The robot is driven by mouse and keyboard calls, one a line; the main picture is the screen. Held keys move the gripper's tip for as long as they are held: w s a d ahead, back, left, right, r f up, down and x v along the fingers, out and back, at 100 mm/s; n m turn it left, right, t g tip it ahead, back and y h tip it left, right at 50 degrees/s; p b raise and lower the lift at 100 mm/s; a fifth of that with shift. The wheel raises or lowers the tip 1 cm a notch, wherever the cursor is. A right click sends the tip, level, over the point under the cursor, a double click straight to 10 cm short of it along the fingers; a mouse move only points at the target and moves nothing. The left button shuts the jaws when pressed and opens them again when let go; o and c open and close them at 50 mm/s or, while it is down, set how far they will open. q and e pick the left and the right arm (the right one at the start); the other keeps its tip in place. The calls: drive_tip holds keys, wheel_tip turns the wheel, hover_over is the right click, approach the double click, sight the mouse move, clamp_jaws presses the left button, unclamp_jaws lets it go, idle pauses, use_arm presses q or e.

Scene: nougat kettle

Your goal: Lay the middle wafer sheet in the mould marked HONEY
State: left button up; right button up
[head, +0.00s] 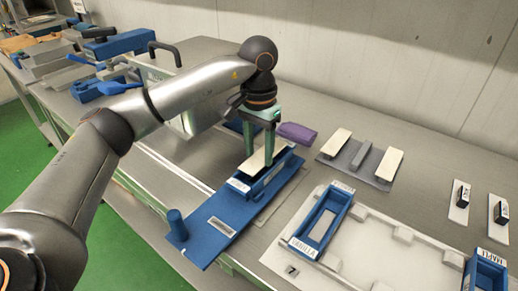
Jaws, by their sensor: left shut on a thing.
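My left gripper (258,145) points down and is shut on a cream wafer sheet (254,163). The sheet is over a blue mould (267,183) on a blue board (214,219). I cannot tell whether the sheet touches the mould, and the mould's label is too small to read. Two other cream wafer sheets, the left one (337,142) and the right one (387,162), lie on a rack to the right, with grey bars (361,158) between them. My right gripper is not in view.
A blue mould marked VANILLA (301,247) stands on a white tray (372,267); one marked MAPLE (486,272) is at the right edge. A purple block (297,133) lies behind the gripper. A grey case with a black handle (165,48) and blue tools (119,87) stand at the left.

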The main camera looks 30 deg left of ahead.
use_arm(q)
drive_tip(key=shift+f, duration=0.3)
idle(0.4)
drive_tip(key=shift+f, duration=0.1)
drive_tip(key=o, duration=1.4)
drive_tip(key=shift+c, duration=0.2)
drive_tip(key=shift+o, duration=0.4)
drive_tip(key=shift+o, duration=0.7)
